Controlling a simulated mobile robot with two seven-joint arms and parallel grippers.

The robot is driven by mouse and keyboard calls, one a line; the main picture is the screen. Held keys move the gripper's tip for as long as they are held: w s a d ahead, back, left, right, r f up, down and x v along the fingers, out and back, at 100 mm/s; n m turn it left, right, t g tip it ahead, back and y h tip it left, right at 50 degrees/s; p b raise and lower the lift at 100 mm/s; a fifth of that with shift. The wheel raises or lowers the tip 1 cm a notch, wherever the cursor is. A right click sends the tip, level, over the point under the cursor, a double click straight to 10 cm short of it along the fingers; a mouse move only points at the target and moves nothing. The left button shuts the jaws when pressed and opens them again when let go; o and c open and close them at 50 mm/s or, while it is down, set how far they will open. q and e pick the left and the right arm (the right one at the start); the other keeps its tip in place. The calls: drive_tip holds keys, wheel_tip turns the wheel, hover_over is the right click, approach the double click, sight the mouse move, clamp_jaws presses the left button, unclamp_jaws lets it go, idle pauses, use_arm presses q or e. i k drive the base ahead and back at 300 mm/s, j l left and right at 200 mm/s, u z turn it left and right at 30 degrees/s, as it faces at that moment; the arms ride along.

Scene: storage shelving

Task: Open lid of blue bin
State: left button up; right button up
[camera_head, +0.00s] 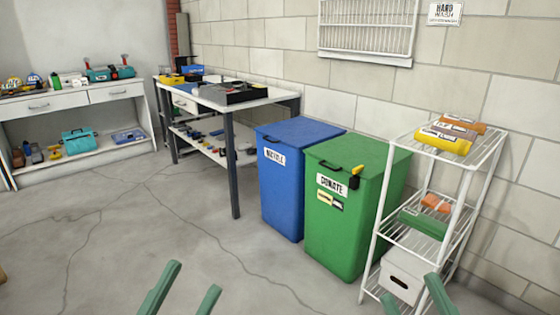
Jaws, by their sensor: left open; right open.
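The blue bin (284,195) stands on the floor against the brick wall, with a white label on its front. Its flat blue lid (300,131) lies shut on top, with a dark handle near the front edge. My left gripper (185,290) is low at the bottom of the head view, open and empty, in front of the blue bin and apart from it. My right gripper (415,295) is at the bottom right, open and empty, in front of the wire shelf. Neither gripper touches anything.
A green bin (335,235) with a shut lid stands directly right of the blue bin. A white wire shelf (465,170) with several items is further right. A workbench (228,94) with dark legs is left of the blue bin. The floor in front is clear.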

sight(299, 132)
drive_tip(key=i+j, duration=0.9)
drive_tip(key=i, duration=0.2)
drive_tip(key=i+j+u, duration=0.1)
drive_tip(key=i+j, duration=0.75)
drive_tip(key=i, duration=0.3)
drive_tip(key=i+j, duration=0.4)
drive_tip(key=i, duration=0.15)
drive_tip(key=u, duration=0.05)
